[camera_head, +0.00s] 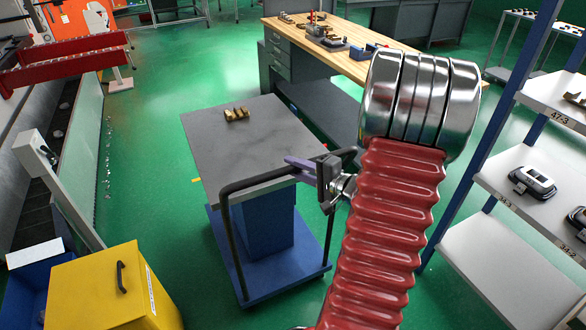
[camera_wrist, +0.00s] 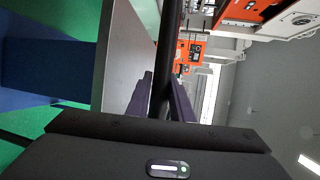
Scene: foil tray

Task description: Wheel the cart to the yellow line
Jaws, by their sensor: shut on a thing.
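The cart (camera_head: 222,150) has a grey top, a blue base and a dark tubular handle (camera_head: 228,235) on its near side. My gripper (camera_head: 300,164) is shut on the handle's top bar, near its right end. In the wrist view, the dark bar (camera_wrist: 170,50) runs between the two purple fingers of my gripper (camera_wrist: 162,98). A short piece of the yellow line (camera_head: 196,180) shows on the green floor at the cart's left edge; the rest is hidden. A small brass part (camera_head: 237,114) lies on the cart top.
A wooden-topped workbench (camera_head: 345,66) stands close behind and right of the cart. A shelf rack (camera_head: 515,180) is at the right. A yellow box (camera_head: 105,290) is at the near left, by a conveyor (camera_head: 85,165). Green floor (camera_head: 165,75) is open at the far left.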

